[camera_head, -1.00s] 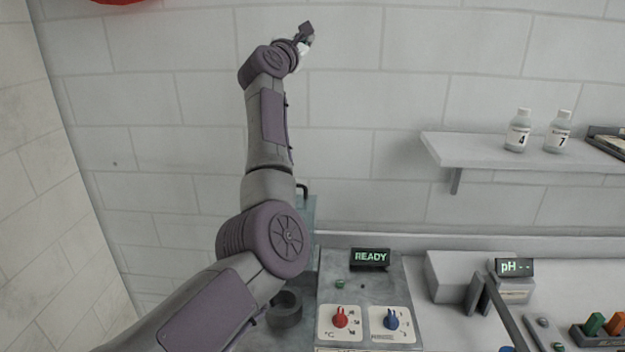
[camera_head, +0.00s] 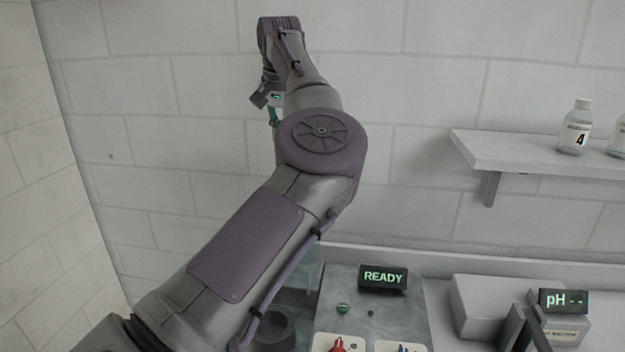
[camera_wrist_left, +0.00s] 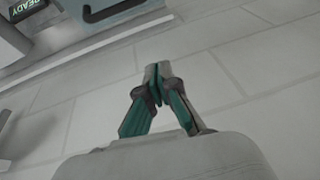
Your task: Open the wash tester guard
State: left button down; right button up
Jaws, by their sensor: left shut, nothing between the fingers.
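The wash tester (camera_head: 350,305) stands at the lower middle of the head view, with a lit READY display (camera_head: 383,277). Its clear, bluish guard (camera_head: 303,292) shows on the left side, mostly hidden behind my left arm. In the left wrist view a bluish panel, apparently the guard (camera_wrist_left: 68,22), and a dark bar-shaped handle (camera_wrist_left: 120,13) lie at the top edge, apart from my fingers. My left gripper (camera_head: 274,118) hangs in front of the wall, above the tester. Its green-padded fingers are shut and empty in the left wrist view (camera_wrist_left: 157,76). My right gripper is out of view.
A wall shelf (camera_head: 540,150) with a white bottle (camera_head: 575,128) is at the right. A pH meter (camera_head: 563,302) and a grey block (camera_head: 485,305) stand on the bench right of the tester. Red (camera_head: 337,345) and blue knobs sit on the tester's front.

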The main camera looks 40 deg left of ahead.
pick_arm(q)
jog(key=shift+h, duration=0.8)
jog(key=d+f+p, duration=0.1)
jog(key=f, duration=0.2)
jog(key=d+f+p, duration=0.1)
jog(key=f, duration=0.2)
jog(key=d+f+p, duration=0.1)
jog(key=f+p, duration=0.1)
jog(key=f, duration=0.1)
jog(key=shift+s+d+f, duration=0.15)
jog(key=shift+s+f, duration=0.1)
jog(key=shift+s, duration=0.25)
jog(key=shift+f, duration=0.15)
